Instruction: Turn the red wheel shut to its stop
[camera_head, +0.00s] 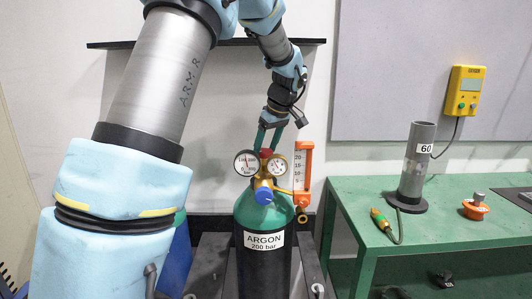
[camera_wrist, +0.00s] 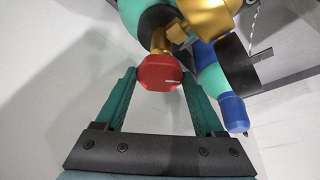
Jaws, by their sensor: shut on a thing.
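The red wheel (camera_wrist: 160,73) sits at the end of a brass valve stem in the wrist view, with a short white mark on its face. In the head view the red wheel (camera_head: 266,153) shows at the top of the argon cylinder (camera_head: 248,270), behind the gauges. My gripper (camera_wrist: 160,78) has its two green fingers on either side of the wheel, shut on it. In the head view my gripper (camera_head: 268,141) reaches down to the wheel from above. The wheel's stop cannot be made out.
Two round gauges (camera_head: 247,163), a blue knob (camera_head: 263,195) and an orange-framed flow tube (camera_head: 304,165) crowd around the valve. A green bench (camera_head: 450,235) at the right holds a grey tube stand (camera_head: 418,165) and an orange part (camera_head: 475,210). A yellow box (camera_head: 464,92) hangs on the wall.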

